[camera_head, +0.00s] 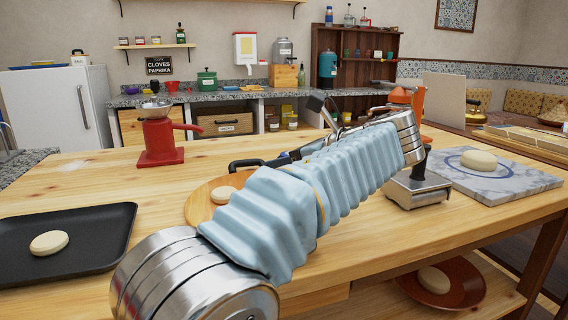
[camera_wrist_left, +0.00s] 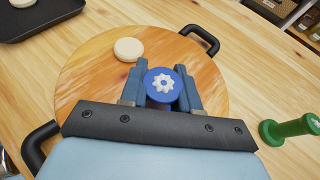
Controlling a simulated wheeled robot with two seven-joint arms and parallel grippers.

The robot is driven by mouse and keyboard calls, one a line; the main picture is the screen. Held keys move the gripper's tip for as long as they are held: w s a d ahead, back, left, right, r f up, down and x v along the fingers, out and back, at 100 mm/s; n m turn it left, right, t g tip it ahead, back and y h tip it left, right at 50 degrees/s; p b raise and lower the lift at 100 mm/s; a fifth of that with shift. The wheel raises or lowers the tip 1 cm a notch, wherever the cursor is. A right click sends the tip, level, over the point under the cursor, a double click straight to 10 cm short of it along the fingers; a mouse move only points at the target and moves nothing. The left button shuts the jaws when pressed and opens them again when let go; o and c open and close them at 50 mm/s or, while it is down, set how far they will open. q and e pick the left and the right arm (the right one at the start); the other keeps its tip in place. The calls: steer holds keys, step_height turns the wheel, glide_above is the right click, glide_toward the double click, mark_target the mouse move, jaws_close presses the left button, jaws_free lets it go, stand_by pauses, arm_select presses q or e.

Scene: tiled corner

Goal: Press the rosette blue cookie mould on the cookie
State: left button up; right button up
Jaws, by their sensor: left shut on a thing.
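In the left wrist view my left gripper (camera_wrist_left: 161,72) is shut on the blue cookie mould (camera_wrist_left: 163,84), which has a white rosette on its round top. The mould is above the round wooden board (camera_wrist_left: 90,75); its lower end and the gap beneath are hidden. A pale round cookie (camera_wrist_left: 128,50) lies on this board, up and left of the mould and apart from it. In the head view the cookie (camera_head: 223,194) and the board's left edge (camera_head: 200,207) show, while my blue-sleeved left arm hides the mould and most of the gripper. My right gripper is out of view.
Other cookies lie on a black tray (camera_head: 105,228), a marble slab (camera_head: 520,182) and a red plate (camera_head: 470,280) below the tabletop. A red grinder (camera_head: 160,140) stands behind. A green mould-like tool (camera_wrist_left: 290,128) is right of the board, whose black handles (camera_wrist_left: 202,39) stick up.

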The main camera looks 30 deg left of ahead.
arm_select(q)
steer(key=shift+f, duration=0.5)
stand_by(0.7)
step_height(320, 180, up, 3)
steer(key=p, duration=0.3)
step_height(320, 180, up, 2)
steer(key=shift+r+p, duration=0.1)
steer(key=shift+p, duration=0.35)
steer(key=shift+r, duration=0.95)
